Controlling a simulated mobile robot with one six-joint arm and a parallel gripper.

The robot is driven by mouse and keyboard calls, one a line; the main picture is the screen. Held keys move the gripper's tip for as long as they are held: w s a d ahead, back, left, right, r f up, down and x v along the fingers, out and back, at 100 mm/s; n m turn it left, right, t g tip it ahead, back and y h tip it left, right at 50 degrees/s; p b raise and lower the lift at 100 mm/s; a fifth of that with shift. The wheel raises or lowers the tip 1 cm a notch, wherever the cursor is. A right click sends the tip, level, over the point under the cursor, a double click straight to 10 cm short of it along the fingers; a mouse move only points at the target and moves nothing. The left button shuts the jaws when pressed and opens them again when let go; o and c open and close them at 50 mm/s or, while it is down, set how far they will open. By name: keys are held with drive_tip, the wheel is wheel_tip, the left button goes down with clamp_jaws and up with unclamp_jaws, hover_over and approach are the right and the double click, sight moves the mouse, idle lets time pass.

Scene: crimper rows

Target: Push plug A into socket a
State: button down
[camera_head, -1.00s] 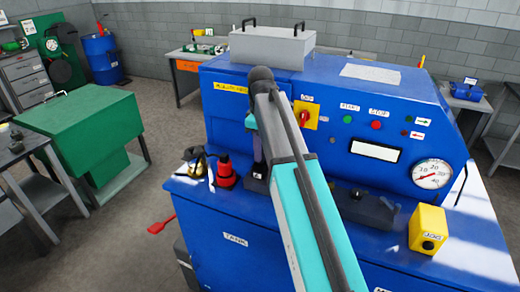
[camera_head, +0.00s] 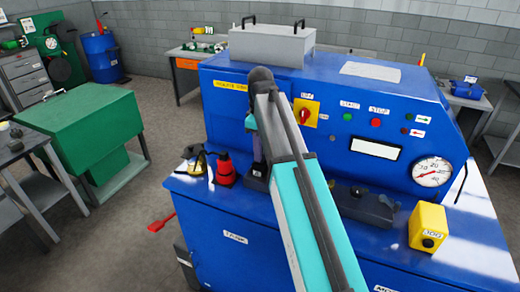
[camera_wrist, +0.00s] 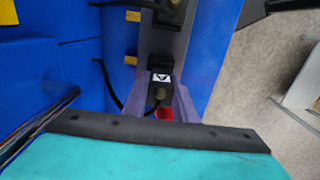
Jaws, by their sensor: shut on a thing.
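Plug A (camera_wrist: 161,78) is a dark plug with a white label reading A, seen in the wrist view. My gripper (camera_wrist: 162,92) is shut on it, with a purple-grey finger on each side. A dark cable shows at the plug's left. A dark block (camera_wrist: 170,12) lies farther up between grey-purple strips. In the head view my arm hides the plug and most of the gripper.
The blue machine (camera_head: 232,120) stands behind its blue worktop (camera_head: 215,205). A red item (camera_head: 225,169) and a small dark and yellow item (camera_head: 196,162) stand left of my arm. A dark fixture (camera_head: 365,205) and a yellow box (camera_head: 428,227) are at the right.

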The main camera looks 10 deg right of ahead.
drive_tip(key=shift+f, duration=0.85)
drive_tip(key=c, duration=1.4)
unclamp_jaws()
drive_tip(key=shift+r+b, duration=0.2)
drive_tip(key=shift+b, duration=0.15)
drive_tip(key=shift+r+b, duration=1.45)
drive_tip(key=shift+r, duration=2.45)
drive_tip(key=shift+r+p, duration=2.1)
drive_tip(key=shift+r, duration=0.7)
